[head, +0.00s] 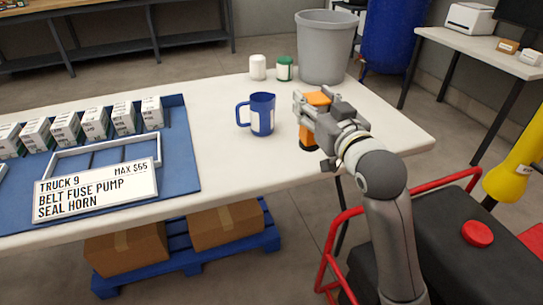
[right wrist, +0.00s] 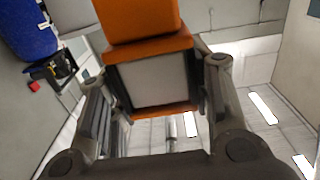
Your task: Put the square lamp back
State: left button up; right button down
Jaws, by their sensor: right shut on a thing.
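The square lamp (head: 317,99) is an orange and black block at the right part of the white table in the head view. My right gripper (head: 313,122) is shut on it, with fingers on both sides. In the right wrist view the lamp (right wrist: 150,50) shows its orange body and a pale square face between the fingers of my right gripper (right wrist: 155,95). The arm hides part of the lamp in the head view, and I cannot tell whether its base touches the table. My left gripper is not in view.
A blue mug (head: 262,114) stands left of the lamp. A grey bin (head: 325,48), a white jar (head: 257,67) and a green jar (head: 284,69) stand behind. A blue mat (head: 182,150) at left carries several white boxes and a sign (head: 97,189). The table (head: 225,155) is clear between mat and mug.

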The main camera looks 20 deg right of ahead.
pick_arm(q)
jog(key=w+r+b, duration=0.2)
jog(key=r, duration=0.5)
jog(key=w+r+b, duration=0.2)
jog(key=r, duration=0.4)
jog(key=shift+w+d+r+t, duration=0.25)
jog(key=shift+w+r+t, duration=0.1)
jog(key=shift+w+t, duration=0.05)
pick_arm(e)
jog(key=w+a+f, duration=0.5)
jog(key=w+f, duration=0.7)
jog(key=shift+w+a+f, duration=0.15)
jog(key=shift+a+f, duration=0.05)
jog(key=shift+f, duration=0.1)
jog(key=shift+f, duration=0.1)
jog(key=c, duration=0.7)
grip_release()
jog(key=shift+f, duration=0.1)
